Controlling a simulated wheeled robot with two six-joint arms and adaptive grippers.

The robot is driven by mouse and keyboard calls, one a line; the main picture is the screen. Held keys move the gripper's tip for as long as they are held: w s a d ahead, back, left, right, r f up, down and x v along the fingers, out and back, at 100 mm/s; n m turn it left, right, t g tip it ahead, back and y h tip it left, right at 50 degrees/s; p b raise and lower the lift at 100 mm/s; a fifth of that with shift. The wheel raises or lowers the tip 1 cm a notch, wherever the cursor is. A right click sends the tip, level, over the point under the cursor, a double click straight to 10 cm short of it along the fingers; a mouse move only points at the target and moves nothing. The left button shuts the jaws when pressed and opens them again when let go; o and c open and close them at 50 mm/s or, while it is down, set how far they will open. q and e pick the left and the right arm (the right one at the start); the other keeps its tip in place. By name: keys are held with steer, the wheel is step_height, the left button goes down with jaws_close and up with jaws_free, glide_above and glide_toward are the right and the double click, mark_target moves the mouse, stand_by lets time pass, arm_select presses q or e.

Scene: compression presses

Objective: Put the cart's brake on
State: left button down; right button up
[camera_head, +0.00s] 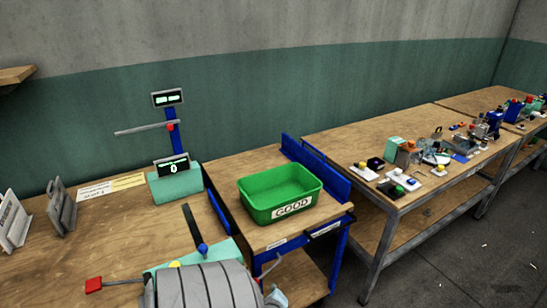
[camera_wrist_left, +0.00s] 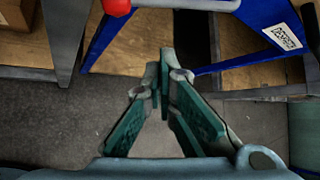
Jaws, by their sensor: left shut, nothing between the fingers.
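The cart (camera_head: 315,167) has a blue frame and wooden top, between two workbenches in the head view. In the left wrist view its blue frame (camera_wrist_left: 255,20) crosses the upper part, with a printed label at the right. A red knob (camera_wrist_left: 117,7) is at the top left there; I cannot tell whether it belongs to the brake. My left gripper (camera_wrist_left: 164,75) is shut and empty, its fingertips together near the lower part of the frame; contact is unclear. In the head view my grey arm hides the cart's near lower side. My right gripper is out of view.
A green bin marked GOOD (camera_head: 280,190) sits on the cart. A bench with a scale (camera_head: 177,180) stands left, and a bench (camera_head: 375,205) crowded with small parts stands right. Grey floor is open at the head view's right.

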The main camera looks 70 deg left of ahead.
arm_select(q)
steer(key=v, duration=0.3)
steer(key=shift+w+d+p, duration=0.1)
steer(key=shift+p, duration=0.3)
